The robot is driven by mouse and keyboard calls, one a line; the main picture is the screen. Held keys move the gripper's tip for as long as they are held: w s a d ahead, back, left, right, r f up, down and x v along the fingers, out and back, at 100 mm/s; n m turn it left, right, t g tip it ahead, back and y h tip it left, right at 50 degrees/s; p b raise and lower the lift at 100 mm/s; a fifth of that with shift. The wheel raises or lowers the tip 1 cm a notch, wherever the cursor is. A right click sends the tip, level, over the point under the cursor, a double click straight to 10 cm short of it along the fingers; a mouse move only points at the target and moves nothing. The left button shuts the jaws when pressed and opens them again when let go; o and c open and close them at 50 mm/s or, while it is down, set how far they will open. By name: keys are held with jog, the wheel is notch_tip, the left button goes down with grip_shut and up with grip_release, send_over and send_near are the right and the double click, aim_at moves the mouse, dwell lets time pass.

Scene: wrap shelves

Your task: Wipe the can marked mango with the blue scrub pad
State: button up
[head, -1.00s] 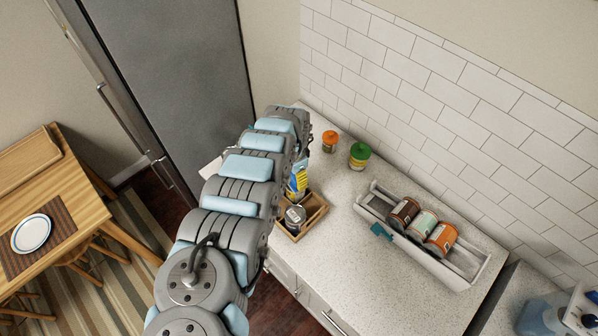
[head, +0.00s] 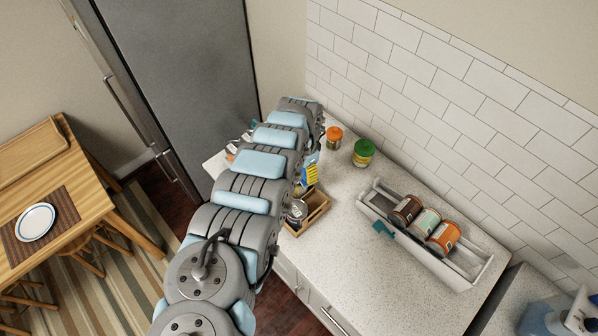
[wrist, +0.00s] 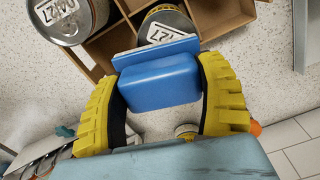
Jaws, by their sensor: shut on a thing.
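My gripper (wrist: 158,78) shows in the wrist view with its yellow ridged fingers shut on the blue scrub pad (wrist: 160,84). The pad is held above the counter, close to the wooden crate; I cannot tell whether it touches anything. The gripper is hidden behind my arm in the head view. Three cans lie on their sides in a grey rack: a brown can (head: 405,211), a pale green can (head: 425,223) and an orange can (head: 442,237). No mango marking is readable.
An orange-lidded jar (head: 333,135) and a green-lidded jar (head: 363,152) stand by the tiled wall. The grey rack (head: 462,283) is to the right. The front counter is clear.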

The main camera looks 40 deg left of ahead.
notch_tip(320, 180, up, 3)
jog(key=shift+a+f+p, duration=0.1)
jog(key=shift+f+p, duration=0.1)
jog(key=shift+p, duration=0.45)
jog(key=shift+r+p, duration=1.65)
jog(key=shift+r, duration=0.45)
jog(key=shift+f, duration=0.1)
